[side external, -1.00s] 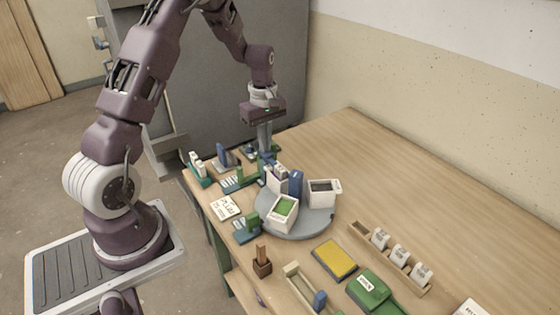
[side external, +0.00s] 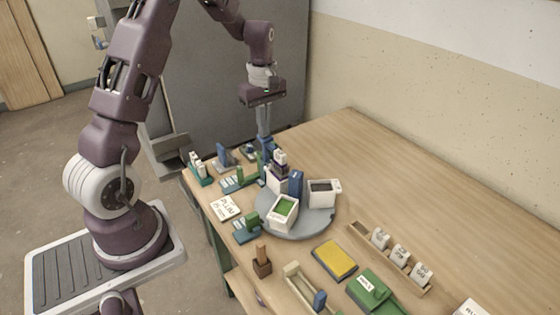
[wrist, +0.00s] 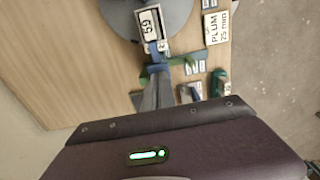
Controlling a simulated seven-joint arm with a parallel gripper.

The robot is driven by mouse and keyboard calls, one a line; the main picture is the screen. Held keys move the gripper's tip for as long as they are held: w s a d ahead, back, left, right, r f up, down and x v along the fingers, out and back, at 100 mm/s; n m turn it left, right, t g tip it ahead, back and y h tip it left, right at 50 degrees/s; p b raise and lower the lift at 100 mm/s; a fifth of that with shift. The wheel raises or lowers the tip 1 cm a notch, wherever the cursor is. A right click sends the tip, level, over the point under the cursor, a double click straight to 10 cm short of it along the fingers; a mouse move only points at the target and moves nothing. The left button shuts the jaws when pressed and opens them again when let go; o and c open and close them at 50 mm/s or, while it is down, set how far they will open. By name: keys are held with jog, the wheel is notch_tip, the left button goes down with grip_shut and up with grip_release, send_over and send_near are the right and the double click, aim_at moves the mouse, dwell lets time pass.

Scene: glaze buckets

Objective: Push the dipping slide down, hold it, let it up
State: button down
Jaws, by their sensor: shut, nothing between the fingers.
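The dipping slide (side external: 265,146) is a blue piece on a green stand at the back-left edge of the turntable. A dark and white test piece (side external: 280,157) sits beside it, above a white bucket (side external: 275,184); its lower part is hidden. In the wrist view a tag reading 59 (wrist: 150,23) shows just beyond the blue slide top (wrist: 157,57). My gripper (side external: 264,132) is shut and empty, pointing down over the slide. In the wrist view its fingertips (wrist: 156,76) meet or nearly meet the slide top; I cannot tell whether they touch.
The grey turntable (side external: 292,229) also carries a bucket with green glaze (side external: 284,209) and one with dark glaze (side external: 323,192). A PLUM 25 mm card (side external: 225,207) lies at the left. Small stands crowd the left edge; the table's back right is clear.

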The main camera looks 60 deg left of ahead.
jog(key=shift+r, duration=2.7)
jog(key=s+d+r+m+t, duration=0.3)
jog(key=s+d+r+m, duration=0.65)
jog(key=d+r, duration=0.35)
jog(key=s+d+f+m+t, duration=0.1)
jog(key=s+d+m, duration=0.3)
jog(key=s, duration=0.3)
jog(key=s+d+f+m+t, duration=0.1)
jog(key=s+d+m, duration=0.3)
jog(key=s, duration=0.3)
jog(key=shift+t, duration=0.3)
